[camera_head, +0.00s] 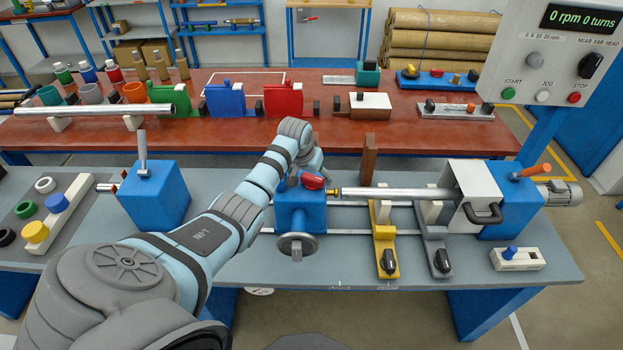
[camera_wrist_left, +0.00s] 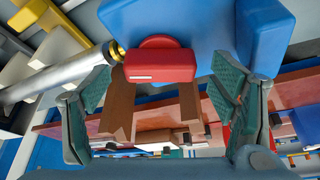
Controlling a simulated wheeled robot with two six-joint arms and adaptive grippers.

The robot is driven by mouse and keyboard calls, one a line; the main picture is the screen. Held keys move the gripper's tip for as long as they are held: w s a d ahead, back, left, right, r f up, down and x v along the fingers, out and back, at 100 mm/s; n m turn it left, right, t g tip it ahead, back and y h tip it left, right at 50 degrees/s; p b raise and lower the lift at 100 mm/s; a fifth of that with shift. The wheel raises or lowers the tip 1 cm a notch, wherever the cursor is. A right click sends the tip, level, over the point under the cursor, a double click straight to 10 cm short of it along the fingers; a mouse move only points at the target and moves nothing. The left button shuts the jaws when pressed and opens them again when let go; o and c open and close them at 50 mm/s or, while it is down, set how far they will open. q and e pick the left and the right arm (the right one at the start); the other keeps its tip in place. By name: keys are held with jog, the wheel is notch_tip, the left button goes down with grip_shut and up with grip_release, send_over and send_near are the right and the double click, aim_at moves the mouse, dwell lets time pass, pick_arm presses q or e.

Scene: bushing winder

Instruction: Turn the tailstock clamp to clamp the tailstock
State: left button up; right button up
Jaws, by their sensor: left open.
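The blue tailstock (camera_head: 300,208) stands on the winder's rails, with a grey handwheel (camera_head: 297,246) on its front. Its red clamp knob (camera_head: 313,181) sits at its top; in the left wrist view the red clamp (camera_wrist_left: 160,66) shows against the blue tailstock body (camera_wrist_left: 200,30). My left gripper (camera_head: 308,166) reaches down behind the tailstock's top, beside the clamp. In its wrist view its two green-padded fingers (camera_wrist_left: 163,92) are spread, one on each side of the clamp, with visible gaps. My right gripper is not in view.
A metal mandrel (camera_head: 395,193) runs from the tailstock to the grey headstock guard (camera_head: 474,186). Yellow (camera_head: 384,240) and grey (camera_head: 433,240) brackets with black knobs stand under it. A brown upright post (camera_head: 368,160) stands behind. Another blue block (camera_head: 153,195) is left of my arm.

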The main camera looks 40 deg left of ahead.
pick_arm(q)
jog(key=shift+w+f, duration=0.65)
jog(key=shift+f, duration=0.1)
jog(key=shift+s+a+r, duration=0.1)
jog(key=shift+s+r, duration=0.1)
jog(key=shift+s, duration=0.1)
jog(key=shift+s+r, duration=0.2)
jog(key=shift+s, duration=0.1)
jog(key=c, duration=1.2)
jog(key=shift+o, duration=0.2)
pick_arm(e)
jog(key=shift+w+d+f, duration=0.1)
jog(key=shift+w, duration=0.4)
